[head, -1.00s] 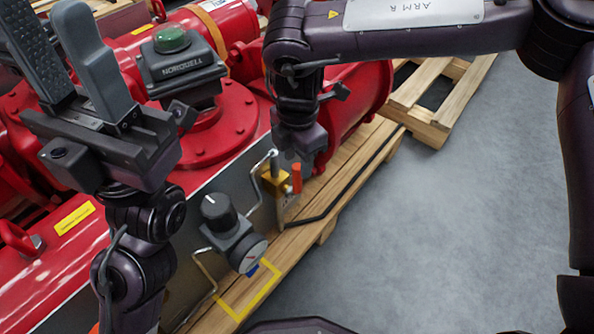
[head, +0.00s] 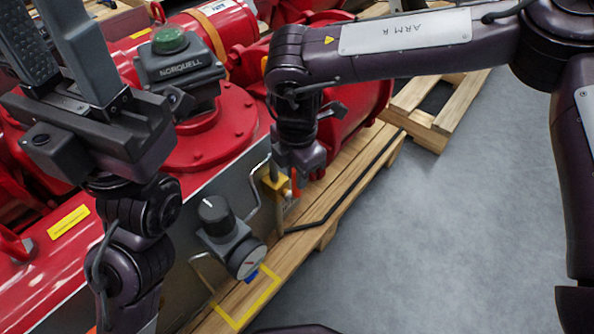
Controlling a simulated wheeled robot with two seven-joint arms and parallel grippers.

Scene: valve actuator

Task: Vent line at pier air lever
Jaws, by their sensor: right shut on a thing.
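The air lever (head: 295,184) is a small orange-red handle on a brass-yellow valve (head: 275,184), beside the grey side panel of the red actuator. My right gripper (head: 298,172) comes down from above and is shut on the lever; its fingers and the lever's upper part are mostly hidden by my wrist. A bent metal tube (head: 254,198) runs by the valve. A grey regulator with a black knob (head: 215,211) and a round gauge (head: 247,259) sits lower left. My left gripper (head: 48,30) is raised at the upper left, its fingers apart and empty.
The red actuator (head: 218,125) with a black NORQUELL box (head: 178,67) and green dome fills the left and centre. It rests on a wooden pallet (head: 330,195) with a yellow marked square (head: 247,302) and a black bar. Grey floor (head: 440,240) at the right is clear.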

